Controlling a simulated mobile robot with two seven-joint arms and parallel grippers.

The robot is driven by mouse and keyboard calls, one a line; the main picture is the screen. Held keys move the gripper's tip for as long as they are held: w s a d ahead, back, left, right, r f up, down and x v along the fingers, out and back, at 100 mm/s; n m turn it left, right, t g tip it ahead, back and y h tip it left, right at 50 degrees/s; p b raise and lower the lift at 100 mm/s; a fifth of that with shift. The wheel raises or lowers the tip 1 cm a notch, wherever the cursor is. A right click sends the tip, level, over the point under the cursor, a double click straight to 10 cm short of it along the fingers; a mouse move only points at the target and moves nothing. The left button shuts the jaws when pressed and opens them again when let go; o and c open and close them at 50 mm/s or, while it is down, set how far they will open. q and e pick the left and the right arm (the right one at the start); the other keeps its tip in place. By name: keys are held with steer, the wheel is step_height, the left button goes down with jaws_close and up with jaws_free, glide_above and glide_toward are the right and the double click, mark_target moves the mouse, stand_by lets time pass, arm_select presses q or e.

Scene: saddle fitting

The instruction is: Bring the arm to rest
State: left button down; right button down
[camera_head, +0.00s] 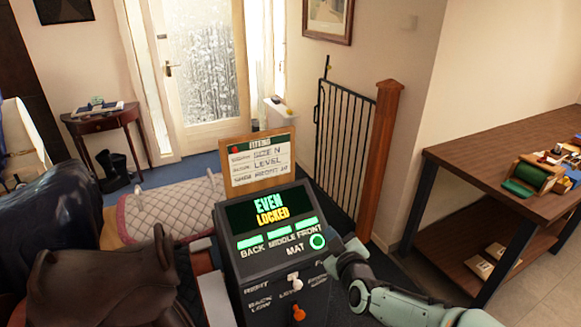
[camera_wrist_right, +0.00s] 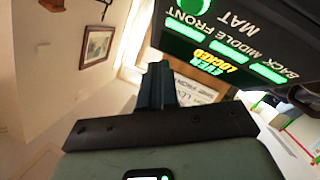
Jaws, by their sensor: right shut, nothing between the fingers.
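My right arm (camera_head: 405,305) comes in from the lower right in the head view. Its right gripper (camera_head: 338,247) is at the right side of a black console (camera_head: 262,240), close to the lit round green MAT button (camera_head: 318,241). Whether it touches the console I cannot tell. In the right wrist view the gripper (camera_wrist_right: 156,85) has its dark fingers together with nothing between them. The console screen (camera_head: 270,208) reads EVEN LOCKED, with BACK, MIDDLE and FRONT bars lit green. My left gripper is not in view.
A brown saddle (camera_head: 105,285) is at the lower left, with a quilted pad (camera_head: 165,210) behind it. A board (camera_head: 258,162) stands behind the console. A wooden bench (camera_head: 465,160) with small items is at the right. Open floor (camera_head: 400,265) lies between console and bench.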

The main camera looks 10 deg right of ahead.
steer(key=s+f+m+g, duration=0.25)
steer(key=s+f, duration=0.25)
steer(key=f, duration=0.6)
steer(key=s+f+m+g, duration=0.1)
steer(key=s+f+g, duration=0.3)
steer(key=f, duration=0.8)
steer(key=s+f+m+g, duration=0.2)
steer(key=s+f, duration=0.4)
steer(key=f, duration=0.5)
steer(key=s+a+f+m+g, duration=0.2)
steer(key=s+f, duration=0.4)
steer(key=s, duration=0.7)
steer(key=s+a+f+m+g+y, duration=0.1)
steer(key=s+f+m+g, duration=0.3)
steer(key=s, duration=0.9)
step_height(320, 180, down, 3)
steer(key=shift+a+r+m+g+y, duration=0.15)
steer(key=shift+a+m+g+y, duration=0.2)
steer(key=shift+g, duration=0.6)
